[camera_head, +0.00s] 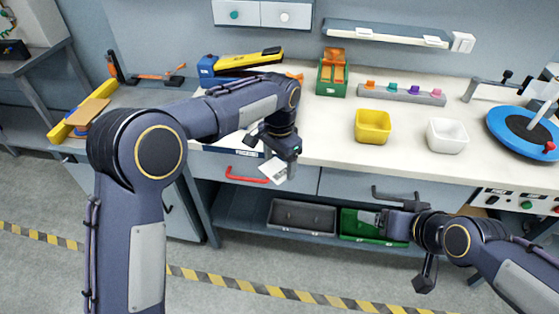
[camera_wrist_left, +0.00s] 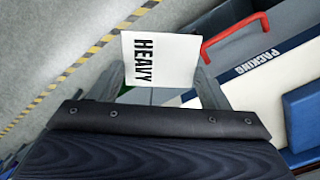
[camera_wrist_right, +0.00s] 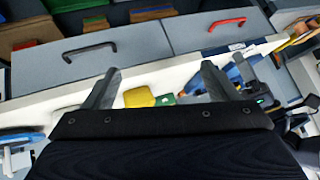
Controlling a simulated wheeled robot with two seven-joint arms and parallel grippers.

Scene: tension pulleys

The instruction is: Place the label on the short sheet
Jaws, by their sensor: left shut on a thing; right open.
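My left gripper (camera_head: 284,158) is shut on a white label (camera_head: 274,172) and holds it in the air in front of the bench's front edge. In the left wrist view the label (camera_wrist_left: 160,58) reads "HEAVY" and sits between the fingertips. A white surface with a dark blue band (camera_wrist_left: 258,63) marked "PACKING" lies at the bench edge beside it. In the head view that blue band (camera_head: 233,151) shows below my left arm, which hides much of the area behind. I cannot tell which sheet is the short one. My right gripper (camera_head: 375,218) is open and empty, low before the drawers.
A yellow bin (camera_head: 373,126) and a white bin (camera_head: 446,135) stand on the bench. A green holder with orange pieces (camera_head: 332,78) and a grey rack (camera_head: 402,94) are behind. A red drawer handle (camera_head: 246,178) sticks out near the left gripper. Bare worktop lies left of the yellow bin.

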